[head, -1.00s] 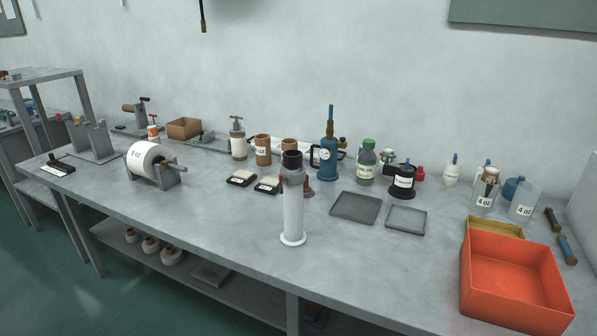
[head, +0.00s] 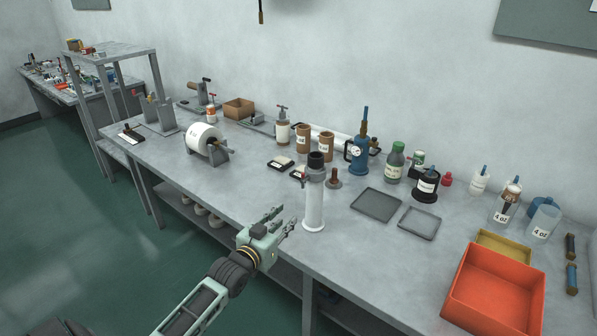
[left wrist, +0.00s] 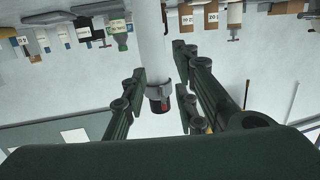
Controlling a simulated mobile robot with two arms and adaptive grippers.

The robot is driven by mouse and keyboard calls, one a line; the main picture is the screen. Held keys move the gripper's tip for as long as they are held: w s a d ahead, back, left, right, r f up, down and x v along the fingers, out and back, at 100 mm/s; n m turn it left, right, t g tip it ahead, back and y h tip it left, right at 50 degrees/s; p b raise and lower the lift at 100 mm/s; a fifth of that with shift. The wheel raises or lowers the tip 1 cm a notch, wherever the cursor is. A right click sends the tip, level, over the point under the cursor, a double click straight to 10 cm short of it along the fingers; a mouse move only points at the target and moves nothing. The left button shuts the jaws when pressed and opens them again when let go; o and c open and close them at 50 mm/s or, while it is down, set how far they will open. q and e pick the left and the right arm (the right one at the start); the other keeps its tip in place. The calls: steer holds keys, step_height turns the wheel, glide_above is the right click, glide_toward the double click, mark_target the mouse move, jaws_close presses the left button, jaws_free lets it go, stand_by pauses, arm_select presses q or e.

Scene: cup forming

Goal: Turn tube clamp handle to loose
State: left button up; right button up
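A white upright tube (head: 314,207) with a black top stands near the bench's front edge. Its grey tube clamp (head: 316,177) is a collar around the upper part, with a small dark red handle (head: 304,182) at its left side. The left wrist view shows the tube (left wrist: 152,38) upside down, with the clamp collar (left wrist: 159,87) and a red and black part below it. My left gripper (head: 286,220) is open and empty, in front and left of the tube, apart from it. In the wrist view its fingers (left wrist: 160,85) appear on either side of the clamp.
A white roll on a stand (head: 204,139) is at the left. Grey trays (head: 376,205) lie right of the tube. An orange bin (head: 492,290) is at the front right. Bottles and cups line the back.

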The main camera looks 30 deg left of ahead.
arm_select(q)
steer(key=t, duration=0.1)
glide_toward(301, 182)
steer(key=w, duration=0.3)
steer(key=w+p, duration=0.1)
steer(key=w, duration=0.1)
steer(key=w+p, duration=0.1)
steer(key=w, duration=0.2)
steer(key=shift+a, duration=0.35)
steer(key=shift+w+f, duration=0.1)
steer(key=shift+w, duration=0.3)
jaws_close()
arm_select(e)
steer(key=r, duration=0.1)
steer(key=d+r, duration=0.1)
steer(key=shift+w+d+r, duration=0.1)
steer(key=shift+r, duration=0.3)
steer(key=shift+d, duration=0.1)
